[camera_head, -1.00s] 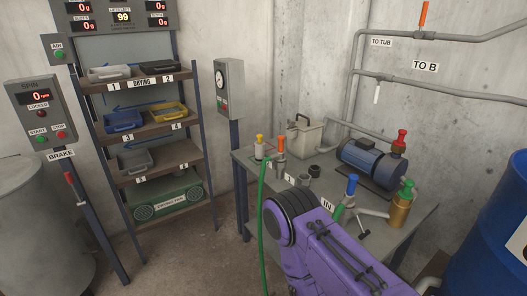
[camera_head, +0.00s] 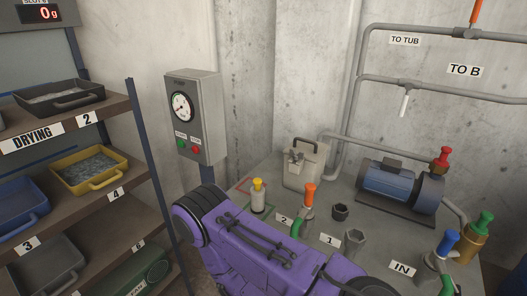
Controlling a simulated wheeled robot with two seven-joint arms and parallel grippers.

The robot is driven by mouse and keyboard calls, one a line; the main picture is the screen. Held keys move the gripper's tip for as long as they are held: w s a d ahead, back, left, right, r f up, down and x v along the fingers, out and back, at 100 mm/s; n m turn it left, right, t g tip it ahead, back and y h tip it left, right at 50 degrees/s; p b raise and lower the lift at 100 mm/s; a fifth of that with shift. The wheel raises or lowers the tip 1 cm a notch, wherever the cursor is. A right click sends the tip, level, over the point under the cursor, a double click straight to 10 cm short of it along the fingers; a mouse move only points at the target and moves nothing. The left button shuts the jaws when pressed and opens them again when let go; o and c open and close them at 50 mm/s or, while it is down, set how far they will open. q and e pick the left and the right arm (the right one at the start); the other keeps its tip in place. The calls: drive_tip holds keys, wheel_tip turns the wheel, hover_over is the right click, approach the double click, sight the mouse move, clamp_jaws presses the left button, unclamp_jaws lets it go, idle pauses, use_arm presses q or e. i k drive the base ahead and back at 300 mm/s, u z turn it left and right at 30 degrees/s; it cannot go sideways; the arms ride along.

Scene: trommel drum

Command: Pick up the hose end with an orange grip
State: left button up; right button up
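The hose end with an orange grip (camera_head: 309,194) stands upright on the grey table (camera_head: 272,172), beside the label "2". Its green hose (camera_head: 297,227) drops down behind my purple arm, which hides the lower part of it. My purple arm crosses the lower middle of the view, in front of the table's near edge. Neither gripper's fingers are in view, so I cannot tell what they hold.
A yellow-topped white piece (camera_head: 258,196) stands left of the orange grip, with an empty dark socket (camera_head: 340,212) to its right. Blue (camera_head: 448,243) and green (camera_head: 484,223) grips, a blue pump (camera_head: 391,186) and a grey canister (camera_head: 305,165) share the table. A shelf (camera_head: 75,140) stands left.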

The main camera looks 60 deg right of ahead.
sight(306, 213)
drive_tip(key=i, duration=0.4)
drive_tip(key=z, duration=2.8)
